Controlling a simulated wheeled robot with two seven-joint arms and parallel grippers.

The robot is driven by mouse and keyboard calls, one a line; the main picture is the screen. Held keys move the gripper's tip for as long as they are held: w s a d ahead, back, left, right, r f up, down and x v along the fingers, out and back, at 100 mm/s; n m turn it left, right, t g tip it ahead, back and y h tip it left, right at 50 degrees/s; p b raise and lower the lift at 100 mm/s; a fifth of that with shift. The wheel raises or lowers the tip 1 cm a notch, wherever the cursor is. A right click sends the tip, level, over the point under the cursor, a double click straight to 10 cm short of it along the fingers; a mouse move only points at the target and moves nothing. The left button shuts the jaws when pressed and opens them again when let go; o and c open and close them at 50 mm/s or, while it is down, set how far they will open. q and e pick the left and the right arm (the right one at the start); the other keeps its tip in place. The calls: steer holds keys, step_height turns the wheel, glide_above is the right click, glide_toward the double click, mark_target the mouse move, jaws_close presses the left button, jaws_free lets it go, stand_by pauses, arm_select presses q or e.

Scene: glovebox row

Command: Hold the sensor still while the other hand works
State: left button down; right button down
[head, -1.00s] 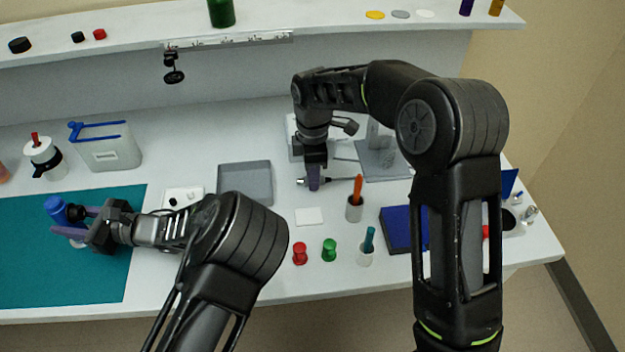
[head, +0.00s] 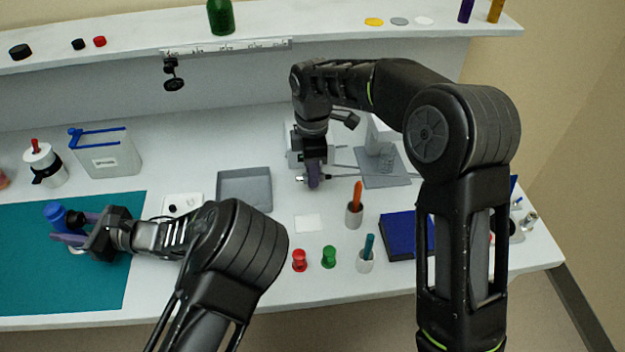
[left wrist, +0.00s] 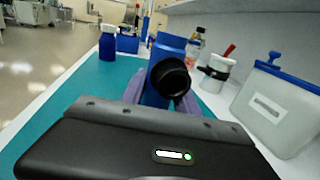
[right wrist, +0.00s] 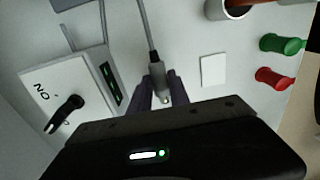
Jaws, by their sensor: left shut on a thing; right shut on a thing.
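The sensor appears to be the blue cylinder (head: 56,212) with a black round end, over the teal mat. My left gripper (head: 72,228) is shut on it; in the left wrist view the blue body (left wrist: 157,78) stands between the purple fingers, black end toward the camera. My right gripper (head: 314,178) points down near the back middle of the table, shut on a grey cable plug (right wrist: 160,80). The plug's cable runs away from the gripper. A white box (right wrist: 75,92) with a black lever and green-marked slots is beside the plug, apart from it.
A grey tray (head: 244,203) and a white card (head: 309,223) lie between the arms. Red (head: 300,260) and green (head: 329,257) pegs, cups with an orange (head: 357,192) and a teal handle, and a blue case (head: 403,237) stand at front right. A shelf (head: 130,36) overhangs the back.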

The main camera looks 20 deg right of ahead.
step_height(320, 180, up, 7)
steer(key=shift+f, duration=0.2)
stand_by(0.4)
arm_select(q)
steer(key=c, duration=0.8)
jaws_free()
steer(key=shift+c, duration=0.2)
steer(key=v, duration=1.1)
steer(key=shift+d, duration=0.15)
steer(key=shift+s+d, duration=0.2)
steer(key=shift+d, duration=0.15)
